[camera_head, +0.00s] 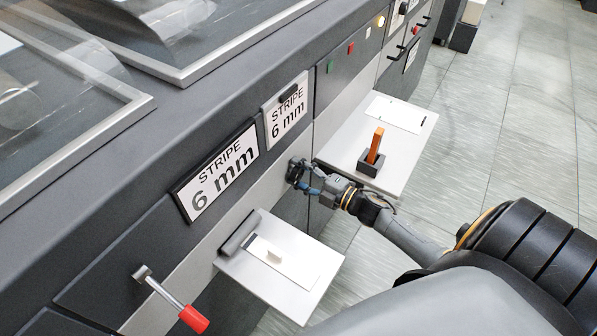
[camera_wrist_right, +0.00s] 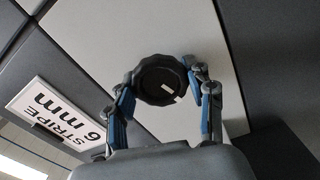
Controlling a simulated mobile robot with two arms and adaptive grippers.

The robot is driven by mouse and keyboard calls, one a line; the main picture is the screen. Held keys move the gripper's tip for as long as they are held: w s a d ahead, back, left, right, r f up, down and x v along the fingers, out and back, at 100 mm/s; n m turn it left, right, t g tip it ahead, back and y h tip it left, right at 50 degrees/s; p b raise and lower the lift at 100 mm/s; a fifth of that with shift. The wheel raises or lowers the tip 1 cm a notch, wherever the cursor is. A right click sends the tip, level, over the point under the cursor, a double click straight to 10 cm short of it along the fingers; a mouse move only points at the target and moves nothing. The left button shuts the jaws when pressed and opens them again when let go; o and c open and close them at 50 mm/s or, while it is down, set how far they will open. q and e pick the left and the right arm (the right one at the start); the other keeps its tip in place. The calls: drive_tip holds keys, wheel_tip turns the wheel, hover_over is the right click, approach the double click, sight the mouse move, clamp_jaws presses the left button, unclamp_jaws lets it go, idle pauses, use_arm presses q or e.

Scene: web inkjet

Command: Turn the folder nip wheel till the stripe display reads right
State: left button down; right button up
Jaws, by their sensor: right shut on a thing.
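The folder nip wheel (camera_wrist_right: 160,80) is a dark round knob with a scalloped rim and a white mark, on a light panel in the right wrist view. My right gripper (camera_wrist_right: 162,84) is shut on it, one blue-padded finger at each side. In the head view the right gripper (camera_head: 305,178) meets the panel and largely hides the wheel. The larger stripe display (camera_head: 218,172) reads "STRIPE 6 mm". A smaller clipped card (camera_head: 287,108) beside it also reads "STRIPE 6 mm". My left gripper is not in view.
A shelf (camera_head: 310,290) below the display holds a white strip with a small block. Another shelf (camera_head: 395,180) at right holds an orange piece (camera_head: 376,146) in a dark holder. A red-handled lever (camera_head: 193,318) sticks out at lower left. Open floor lies at right.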

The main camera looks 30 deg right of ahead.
idle(0.3)
drive_tip(key=o, duration=1.2)
drive_tip(key=v, duration=1.2)
